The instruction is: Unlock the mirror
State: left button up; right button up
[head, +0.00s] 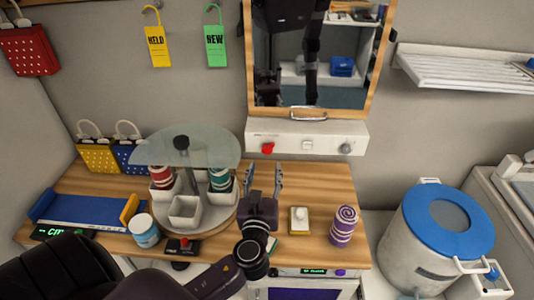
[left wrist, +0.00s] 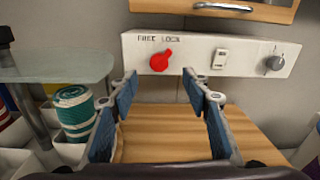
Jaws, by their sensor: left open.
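The mirror (head: 315,55) has a wooden frame and hangs on the wall; a metal handle (head: 309,115) sits on its lower edge. Below it is a white panel (head: 325,135) with a red knob (head: 268,148), a small switch and a grey dial. In the left wrist view the red knob (left wrist: 160,60) sits under the lettering "FREE LOCK", its pointer tilted up to the right. My left gripper (head: 263,175) is open and empty, below and in front of the panel; its fingers (left wrist: 160,85) are apart, short of the knob. My right gripper is not in view.
A round carousel (head: 188,215) with a glass top and thread spools stands left of my gripper. A purple spool (head: 344,225) and a white block (head: 299,220) stand to the right. A white drum with a blue lid (head: 436,228) is further right.

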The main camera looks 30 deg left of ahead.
aim_at(267, 151)
pick_arm(q)
jog(key=p+x, duration=0.2)
jog(key=x, duration=0.5)
jog(key=shift+w+a, duration=0.2)
jog(key=shift+w, duration=0.1)
grip_shut()
